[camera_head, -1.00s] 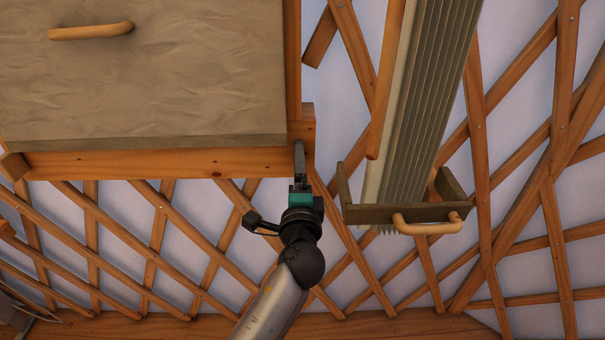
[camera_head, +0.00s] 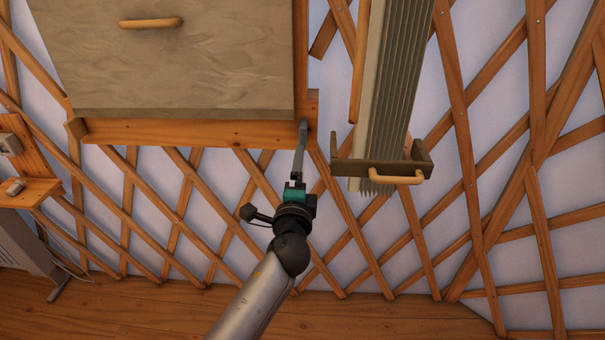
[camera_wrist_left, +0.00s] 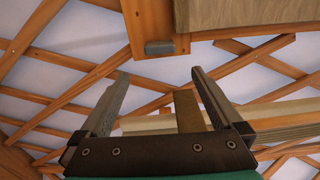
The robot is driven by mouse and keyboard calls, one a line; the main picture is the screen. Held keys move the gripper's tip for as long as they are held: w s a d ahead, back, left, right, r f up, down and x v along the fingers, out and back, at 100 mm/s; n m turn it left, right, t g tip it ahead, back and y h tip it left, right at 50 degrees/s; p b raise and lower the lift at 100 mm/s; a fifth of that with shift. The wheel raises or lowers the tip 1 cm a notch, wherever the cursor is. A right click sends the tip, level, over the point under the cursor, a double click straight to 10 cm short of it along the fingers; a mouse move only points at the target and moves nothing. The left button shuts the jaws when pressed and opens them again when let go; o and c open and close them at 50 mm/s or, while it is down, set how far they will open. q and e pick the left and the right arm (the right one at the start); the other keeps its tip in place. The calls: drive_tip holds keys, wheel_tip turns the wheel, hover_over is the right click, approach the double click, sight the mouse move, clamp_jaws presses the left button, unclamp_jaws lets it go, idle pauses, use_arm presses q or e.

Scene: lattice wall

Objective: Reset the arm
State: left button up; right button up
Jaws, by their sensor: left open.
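My left gripper (camera_head: 302,150) reaches up from the bottom middle in the head view, pointing at the lower right corner of a wall cabinet (camera_head: 170,60). One long grey finger shows edge-on there, overlapping the cabinet's wooden frame in the picture; whether it touches cannot be told. In the left wrist view the gripper (camera_wrist_left: 160,90) has its two fingers wide apart with nothing held between them. The cabinet's wooden frame and a small grey block (camera_wrist_left: 160,47) lie beyond the fingertips. My right gripper is in neither view.
A pleated grey-green unit (camera_head: 390,90) hangs right of the gripper, with a bracket and wooden handle (camera_head: 397,180) at its lower end. Wooden lattice covers the wall behind. A small shelf (camera_head: 30,190) stands at the left. The floor (camera_head: 130,310) shows below.

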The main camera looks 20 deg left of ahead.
use_arm(q)
drive_tip(key=s+f+n+g+h, duration=0.1)
drive_tip(key=s+f+n+g, duration=0.15)
drive_tip(key=s+f, duration=0.65)
drive_tip(key=s+f+n+g+h, duration=0.1)
drive_tip(key=s+f+g, duration=0.2)
drive_tip(key=f, duration=1.2)
drive_tip(key=s+f+n+g+h, duration=0.25)
drive_tip(key=s+f, duration=0.25)
drive_tip(key=f, duration=0.7)
drive_tip(key=s+f+n+g, duration=0.2)
drive_tip(key=s+f, duration=0.3)
drive_tip(key=s, duration=0.6)
drive_tip(key=s+f+n+g, duration=0.2)
drive_tip(key=s+f, duration=0.3)
drive_tip(key=s, duration=0.6)
drive_tip(key=s+f+n+g, duration=0.3)
drive_tip(key=s+f+g, duration=0.1)
drive_tip(key=s, duration=0.8)
drive_tip(key=shift+a+f, duration=0.35)
drive_tip(key=shift+f, duration=0.1)
